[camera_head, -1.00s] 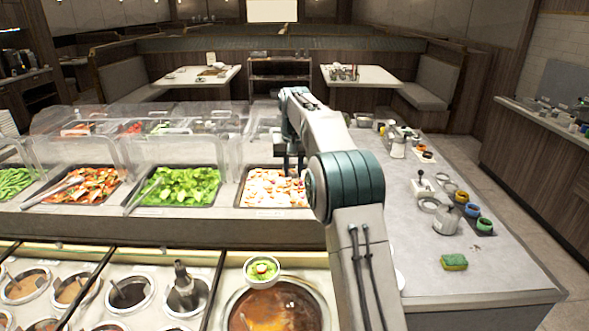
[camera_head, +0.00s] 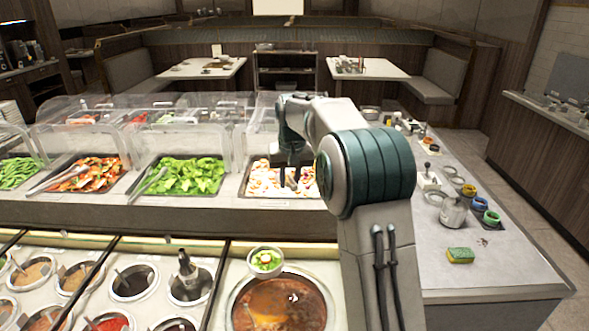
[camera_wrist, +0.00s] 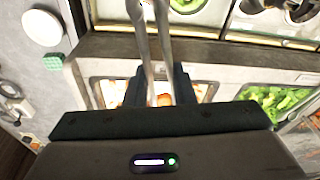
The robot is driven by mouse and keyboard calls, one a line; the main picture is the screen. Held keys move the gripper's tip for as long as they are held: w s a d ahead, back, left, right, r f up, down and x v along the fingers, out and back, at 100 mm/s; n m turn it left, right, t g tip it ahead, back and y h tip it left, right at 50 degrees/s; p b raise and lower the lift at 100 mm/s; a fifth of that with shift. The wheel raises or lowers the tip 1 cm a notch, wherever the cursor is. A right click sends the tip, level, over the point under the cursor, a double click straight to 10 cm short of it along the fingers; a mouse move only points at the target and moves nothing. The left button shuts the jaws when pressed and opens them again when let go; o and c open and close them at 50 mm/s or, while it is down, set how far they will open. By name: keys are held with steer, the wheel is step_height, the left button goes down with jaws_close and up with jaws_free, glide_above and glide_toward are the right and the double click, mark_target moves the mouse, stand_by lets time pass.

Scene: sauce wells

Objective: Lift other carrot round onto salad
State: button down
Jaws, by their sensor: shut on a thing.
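My gripper (camera_head: 290,184) is over the pan of pale mixed pieces (camera_head: 246,192), low and near its middle. Its dark fingers show in the wrist view (camera_wrist: 160,92). They are shut on what looks like a pair of tongs (camera_wrist: 146,55), two long grey bars running between the fingers. An orange round (camera_wrist: 164,100), likely a carrot round, shows at the bars' far end; I cannot tell if it is pinched. The salad (camera_head: 265,260), green with a reddish piece on it, sits in a small white bowl (camera_head: 265,273) at the near counter.
A large pot of brown-red soup (camera_head: 284,300) stands just before the bowl. Pans of green leaves (camera_head: 190,175) and red-orange food (camera_head: 90,175) lie to the left under clear guards. A green-yellow sponge (camera_head: 460,256) lies on the right counter.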

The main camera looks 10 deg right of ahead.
steer(key=s+a+f+n+b, duration=0.2)
steer(key=s+f, duration=0.3)
steer(key=s, duration=0.3)
steer(key=s+a+f+n+b, duration=0.1)
steer(key=s+a+f, duration=0.25)
steer(key=s, duration=0.55)
step_height(320, 180, down, 8)
steer(key=b, duration=0.4)
steer(key=shift+w+d+r+b, duration=0.15)
steer(key=shift+w+d+b, duration=0.15)
steer(key=shift+b, duration=0.1)
steer(key=shift+s, duration=0.1)
steer(key=c, duration=1.7)
jaws_free()
steer(key=shift+r+p, duration=3.1)
steer(key=shift+r, duration=1.45)
